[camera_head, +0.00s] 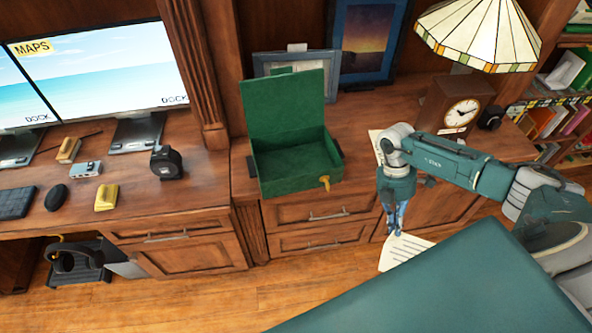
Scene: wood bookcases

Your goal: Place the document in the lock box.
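The green lock box (262,165) stands on the wooden cabinet top with its lid (285,106) raised. Its inside, as far as it shows, looks empty, and a gold key (324,182) is at its front right. My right gripper (394,229) points down in front of the cabinet, to the right of and below the box in the picture. It is shut on the document (407,252), a white sheet with printed lines that hangs at its fingertips, apart from the box. My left gripper is out of view.
A clock (461,112) and a stained-glass lamp (482,35) stand right of the box. Picture frames (366,42) stand behind it. A wooden upright (197,75) separates it from the desk with monitors (115,68).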

